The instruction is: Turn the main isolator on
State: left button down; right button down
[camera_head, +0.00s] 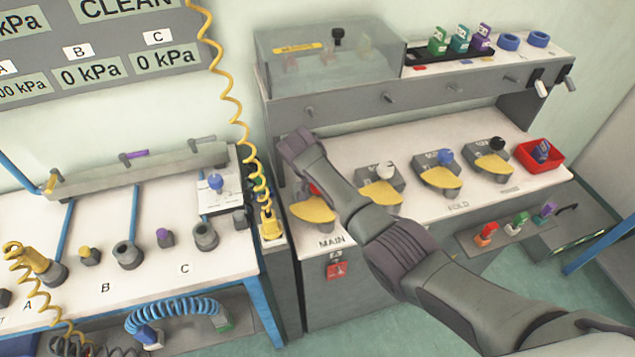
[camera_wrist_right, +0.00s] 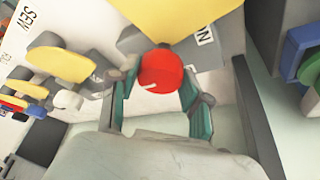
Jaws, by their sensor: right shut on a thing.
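The main isolator has a red round knob (camera_wrist_right: 160,72) with a small white mark, above a yellow plate (camera_head: 313,209) by the MAIN label. In the head view only a bit of the red knob (camera_head: 314,189) shows, as my right arm covers the rest. My right gripper (camera_wrist_right: 163,88) is shut on the red knob, with one teal finger on each side in the right wrist view. The knob's turn position is hard to read. My left gripper is not in view.
A white knob (camera_head: 384,171), a blue knob (camera_head: 445,157) and a black knob (camera_head: 496,144) stand right of it. A red tray (camera_head: 552,168) is at the panel's right end. A yellow coiled cable (camera_head: 231,97) hangs on the left. A red tag (camera_head: 337,270) hangs below MAIN.

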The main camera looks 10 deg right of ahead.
aim_at(309, 207)
jog(key=shift+r, duration=0.1)
jog(key=c, duration=0.5)
grip_release()
jog(key=v, duration=1.2)
